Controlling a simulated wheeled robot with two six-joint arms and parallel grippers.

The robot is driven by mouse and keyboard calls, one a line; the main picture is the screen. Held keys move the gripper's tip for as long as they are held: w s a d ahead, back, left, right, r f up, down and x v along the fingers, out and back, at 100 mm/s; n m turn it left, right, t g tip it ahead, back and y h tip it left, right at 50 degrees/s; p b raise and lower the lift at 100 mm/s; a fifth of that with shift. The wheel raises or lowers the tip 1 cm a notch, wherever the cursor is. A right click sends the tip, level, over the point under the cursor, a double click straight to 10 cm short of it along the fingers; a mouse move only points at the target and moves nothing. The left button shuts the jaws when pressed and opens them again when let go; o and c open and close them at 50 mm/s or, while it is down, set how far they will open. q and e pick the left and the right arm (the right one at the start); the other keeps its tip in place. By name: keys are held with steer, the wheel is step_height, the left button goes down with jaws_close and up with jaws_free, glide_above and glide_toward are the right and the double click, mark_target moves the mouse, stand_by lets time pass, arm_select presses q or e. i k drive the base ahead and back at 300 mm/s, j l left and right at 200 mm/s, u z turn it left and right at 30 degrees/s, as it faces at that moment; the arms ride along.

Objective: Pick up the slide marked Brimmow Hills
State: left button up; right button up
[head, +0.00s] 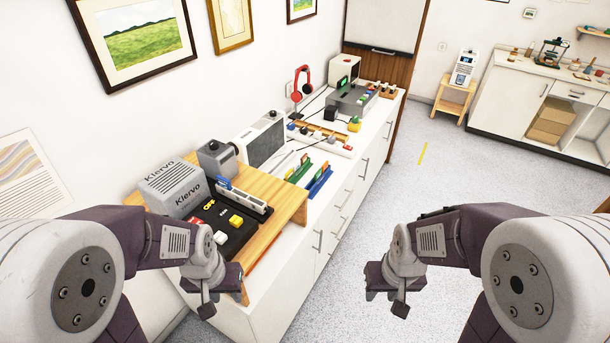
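I cannot make out a slide marked Brimmow Hills; no such lettering is readable in the head view. A framed print of green hills (137,35) hangs on the wall at upper left, with no readable label. My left gripper (219,292) is in front of the wooden stand on the white counter. My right gripper (388,292) is over the floor to the right of the counter. Neither visibly holds anything, and their finger gaps do not show clearly.
Open speckled floor (420,185) lies to the right, before another workbench (530,105).

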mark_target(318, 174)
steer(key=i+l+u, duration=0.4)
steer(key=l+u, duration=0.25)
steer(key=l, duration=0.25)
steer(key=i+l+u, duration=0.15)
steer(key=l+u, duration=0.15)
steer(key=l, duration=0.2)
steer(key=l+u, duration=0.3)
steer(key=l, duration=0.2)
steer(key=l+u, duration=0.35)
steer(key=l, duration=0.2)
steer(key=i+l+u, duration=0.3)
steer(key=l, duration=0.2)
steer(key=l+u, duration=0.3)
steer(key=l, duration=0.25)
steer(key=i+l+u, duration=0.1)
steer(key=l+u, duration=0.2)
steer(key=l, duration=0.25)
